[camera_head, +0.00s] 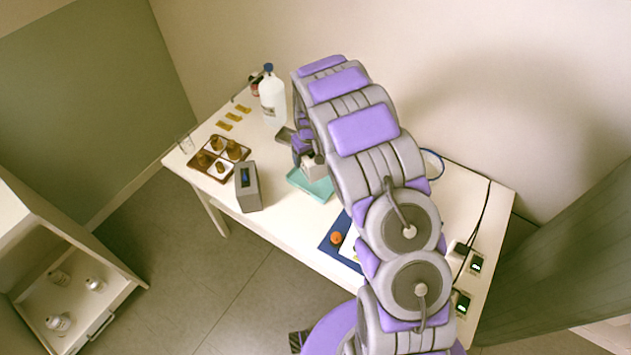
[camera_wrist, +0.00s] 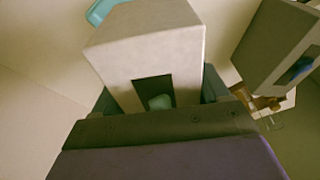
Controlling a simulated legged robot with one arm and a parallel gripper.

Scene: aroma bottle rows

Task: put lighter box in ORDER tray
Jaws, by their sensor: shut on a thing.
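My gripper (camera_head: 307,158) is shut on a pale grey-white box (camera_head: 315,168). In the wrist view the box (camera_wrist: 148,45) fills the upper middle, with a dark window and a teal shape on its face. A teal tray (camera_head: 318,191) lies just below and beside the box in the head view; its edge shows at the top of the wrist view (camera_wrist: 100,10). I cannot read any ORDER label on it, nor tell whether the box touches it. A darker grey box (camera_head: 250,190) with a blue-black panel stands left of the tray; it also shows at the wrist view's right (camera_wrist: 272,45).
A brown divided tray (camera_head: 207,175) with amber bottles stands on the white table (camera_head: 284,230) at left. A large white bottle (camera_head: 271,98) stands behind. A blue mat (camera_head: 328,250) lies right of the teal tray. Small devices with green displays (camera_head: 476,265) stand near the right edge.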

